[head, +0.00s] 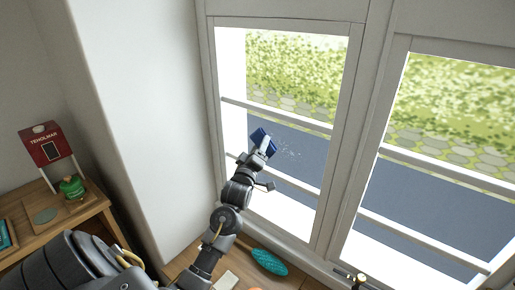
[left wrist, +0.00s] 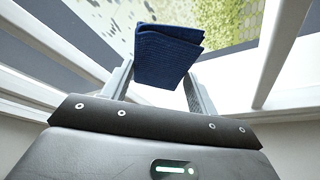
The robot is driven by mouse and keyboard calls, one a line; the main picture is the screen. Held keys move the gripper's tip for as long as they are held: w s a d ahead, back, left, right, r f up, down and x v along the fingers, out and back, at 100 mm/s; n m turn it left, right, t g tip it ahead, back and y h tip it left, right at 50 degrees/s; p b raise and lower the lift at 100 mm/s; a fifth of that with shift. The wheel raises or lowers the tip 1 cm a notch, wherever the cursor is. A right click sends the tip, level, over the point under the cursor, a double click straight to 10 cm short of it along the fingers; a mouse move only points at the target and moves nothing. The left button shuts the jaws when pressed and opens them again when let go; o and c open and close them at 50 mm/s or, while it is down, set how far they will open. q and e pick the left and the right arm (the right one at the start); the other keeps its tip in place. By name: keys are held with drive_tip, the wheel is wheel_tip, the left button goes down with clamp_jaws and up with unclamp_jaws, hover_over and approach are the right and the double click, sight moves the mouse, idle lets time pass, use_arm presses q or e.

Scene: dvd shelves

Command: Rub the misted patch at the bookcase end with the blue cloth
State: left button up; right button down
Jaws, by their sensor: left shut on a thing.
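My left gripper (head: 268,149) is shut on the folded blue cloth (head: 262,138) and holds it up at the left window pane. In the left wrist view the blue cloth (left wrist: 167,52) sits between the two fingers, with the pane behind it. I cannot tell whether the cloth touches the glass. A faint misted patch (head: 289,153) of pale specks shows on the pane just right of the cloth. The cloth and gripper may hide part of it. My right gripper is not in view.
Horizontal bars (head: 275,115) cross the window. A teal ribbed object (head: 269,262) lies on the sill below. A white wall stands between bookcase and window.

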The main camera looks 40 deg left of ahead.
sight(269, 148)
use_arm(q)
drive_tip(key=shift+d+p, duration=0.5)
drive_tip(key=shift+d, duration=1.2)
drive_tip(key=shift+d, duration=0.1)
drive_tip(key=shift+w+d+p, duration=0.15)
drive_tip(key=shift+d+p, duration=0.3)
drive_tip(key=shift+d, duration=1.25)
drive_tip(key=shift+d, duration=0.15)
drive_tip(key=shift+d+p, duration=0.35)
drive_tip(key=shift+d, duration=1.4)
